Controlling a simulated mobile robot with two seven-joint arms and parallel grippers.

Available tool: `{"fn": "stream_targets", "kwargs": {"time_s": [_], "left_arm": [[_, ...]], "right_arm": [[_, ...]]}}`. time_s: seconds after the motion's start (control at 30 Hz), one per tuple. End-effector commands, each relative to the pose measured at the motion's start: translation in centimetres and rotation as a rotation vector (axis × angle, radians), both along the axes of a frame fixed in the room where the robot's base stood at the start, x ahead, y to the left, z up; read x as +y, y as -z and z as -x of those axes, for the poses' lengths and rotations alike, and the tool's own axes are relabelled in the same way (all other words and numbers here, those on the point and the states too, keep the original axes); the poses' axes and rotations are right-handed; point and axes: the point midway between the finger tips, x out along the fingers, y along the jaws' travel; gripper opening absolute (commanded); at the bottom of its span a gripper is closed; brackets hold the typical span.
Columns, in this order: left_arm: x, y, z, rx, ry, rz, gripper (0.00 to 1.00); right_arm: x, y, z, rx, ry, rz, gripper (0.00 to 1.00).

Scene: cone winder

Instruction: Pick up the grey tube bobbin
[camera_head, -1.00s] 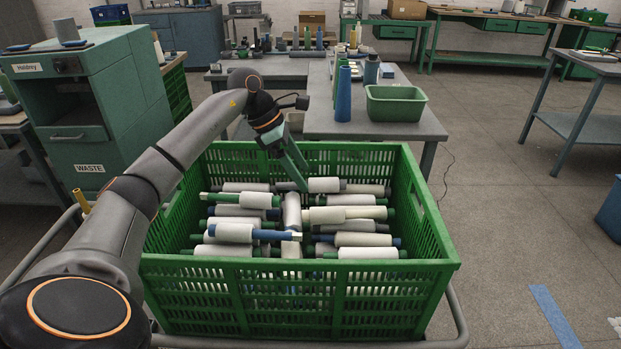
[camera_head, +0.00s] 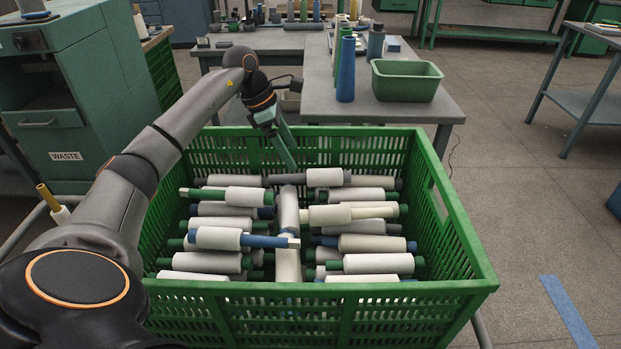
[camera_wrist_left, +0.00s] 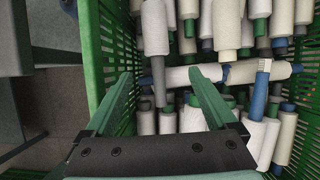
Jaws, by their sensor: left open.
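The grey tube bobbin (camera_head: 325,177) has white yarn and bare grey tube ends. It lies on top of the pile near the far wall of the green crate (camera_head: 345,312). In the left wrist view its white yarn (camera_wrist_left: 154,28) is at the top, and its grey tube end points down between my fingers. My left gripper (camera_head: 287,160) is open just above the bobbin's left grey end; it also shows in the left wrist view (camera_wrist_left: 160,88). I cannot tell whether the fingers touch the tube. My right gripper is not in view.
Several white bobbins with green, blue and cream tubes lie crowded around it, some crossing (camera_head: 288,212). The slotted crate walls rise around the pile. Behind stands a grey table with a green bin (camera_head: 406,80) and a blue cone (camera_head: 346,70). A waste cabinet (camera_head: 75,100) is at left.

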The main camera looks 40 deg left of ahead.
Motion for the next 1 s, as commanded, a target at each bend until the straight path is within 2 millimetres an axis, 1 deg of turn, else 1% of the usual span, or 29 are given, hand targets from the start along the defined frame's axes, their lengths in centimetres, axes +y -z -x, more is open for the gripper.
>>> {"fn": "stream_targets", "kwargs": {"time_s": [0.03, 0.1, 0.33, 0.5, 0.6, 0.7, 0.9, 0.93, 1.0], "left_arm": [[-0.3, 1.0, -0.2, 0.003, 0.002, 0.003, 0.91], [-0.5, 1.8, -0.5, 0.001, 0.000, 0.002, 0.91], [-1.0, 3.4, -1.0, 0.000, 0.001, 0.003, 0.91], [-1.5, 5.9, -1.9, 0.001, 0.001, 0.005, 0.91], [-1.8, 7.0, -2.2, 0.000, 0.001, 0.003, 0.91], [-1.8, 7.4, -2.3, -0.002, 0.000, 0.001, 0.91], [-1.8, 7.5, -2.3, -0.001, 0.000, 0.000, 0.91], [-1.8, 7.5, -2.3, -0.001, 0.000, 0.000, 0.90], [-1.8, 7.4, -2.3, -0.001, 0.000, 0.000, 0.82]], "right_arm": [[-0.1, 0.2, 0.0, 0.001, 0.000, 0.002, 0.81], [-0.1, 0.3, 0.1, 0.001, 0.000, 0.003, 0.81], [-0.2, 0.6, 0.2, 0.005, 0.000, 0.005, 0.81], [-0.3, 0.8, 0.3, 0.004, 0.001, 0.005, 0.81], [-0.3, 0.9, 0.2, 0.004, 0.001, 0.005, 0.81], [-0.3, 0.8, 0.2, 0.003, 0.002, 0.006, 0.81], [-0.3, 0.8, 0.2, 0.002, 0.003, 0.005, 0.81], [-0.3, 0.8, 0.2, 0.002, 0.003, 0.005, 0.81], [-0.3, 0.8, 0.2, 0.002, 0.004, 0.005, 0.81]]}}
